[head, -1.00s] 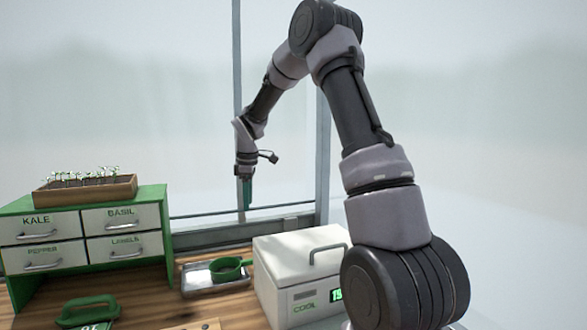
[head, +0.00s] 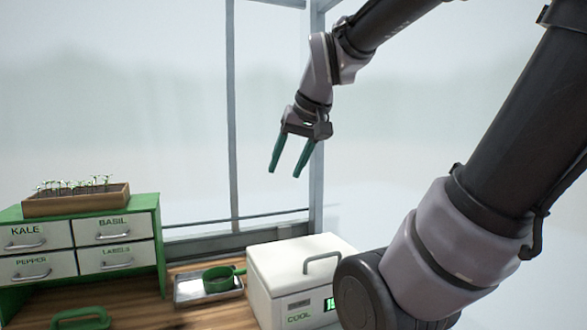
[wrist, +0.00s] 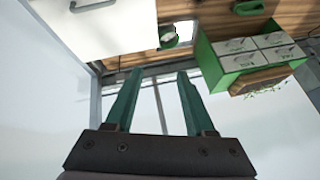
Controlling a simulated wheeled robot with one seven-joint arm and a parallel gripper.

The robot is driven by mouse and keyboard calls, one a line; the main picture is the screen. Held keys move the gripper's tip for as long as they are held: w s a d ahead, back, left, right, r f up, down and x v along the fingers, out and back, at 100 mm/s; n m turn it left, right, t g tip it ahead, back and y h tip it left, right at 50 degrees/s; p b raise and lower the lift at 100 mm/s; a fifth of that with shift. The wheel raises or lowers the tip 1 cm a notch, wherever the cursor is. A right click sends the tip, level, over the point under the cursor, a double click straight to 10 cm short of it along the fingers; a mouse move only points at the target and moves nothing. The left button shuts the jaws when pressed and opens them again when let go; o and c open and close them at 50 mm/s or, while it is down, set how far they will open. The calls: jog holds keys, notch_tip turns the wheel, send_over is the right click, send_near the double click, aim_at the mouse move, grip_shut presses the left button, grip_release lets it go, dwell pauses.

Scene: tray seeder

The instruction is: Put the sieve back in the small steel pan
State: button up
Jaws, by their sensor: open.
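The green sieve (head: 219,279) sits in the small steel pan (head: 188,291) on the wooden bench, its handle pointing right toward the white box. In the wrist view the sieve (wrist: 168,36) and the pan (wrist: 190,27) show small at the top. My gripper (head: 285,172) is open and empty, high above the bench, above the left part of the white box in the head view. Its two green fingers (wrist: 156,75) are spread apart in the wrist view. Whether the sieve lies fully flat in the pan is too small to tell.
A white cool box (head: 290,262) stands right of the pan. A green drawer cabinet (head: 162,245) with a seedling tray (head: 75,205) on top stands left. A green-handled item (head: 82,318) lies at the front. A window frame post (head: 232,130) rises behind.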

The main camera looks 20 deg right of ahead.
jog(key=s+m, duration=0.1)
jog(key=s, duration=0.2)
jog(key=shift+s+f+m+t, duration=0.1)
jog(key=shift+f+m+t, duration=0.1)
jog(key=shift+m+t, duration=0.2)
